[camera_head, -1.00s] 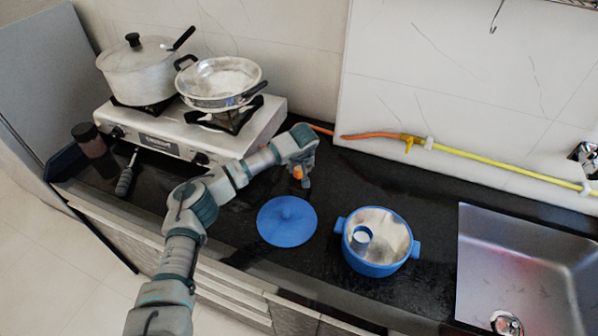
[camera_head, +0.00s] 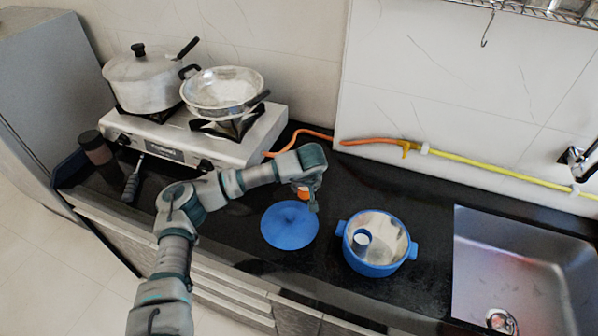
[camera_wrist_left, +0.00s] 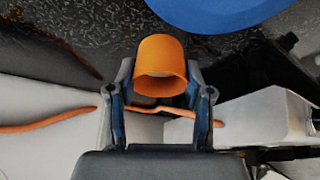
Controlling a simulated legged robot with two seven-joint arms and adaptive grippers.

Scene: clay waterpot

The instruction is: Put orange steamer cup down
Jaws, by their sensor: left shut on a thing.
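The orange steamer cup (camera_wrist_left: 160,62) is held between the two fingers of my left gripper (camera_wrist_left: 159,75) in the left wrist view. Its open rim faces the camera. In the head view, my left gripper (camera_head: 308,197) is over the counter at the back right edge of the blue lid, with only a small orange part of the cup (camera_head: 302,193) showing. The gripper is shut on the cup. I cannot tell the exact gap between the cup and the counter. My right gripper is not in view.
A blue lid (camera_head: 289,226) lies on the black counter (camera_head: 345,190). To its right stands a blue pot (camera_head: 376,262) with a small blue-rimmed cup (camera_head: 361,240) inside. A sink (camera_head: 525,258) is at right. A stove (camera_head: 190,140) with two pans is at back left.

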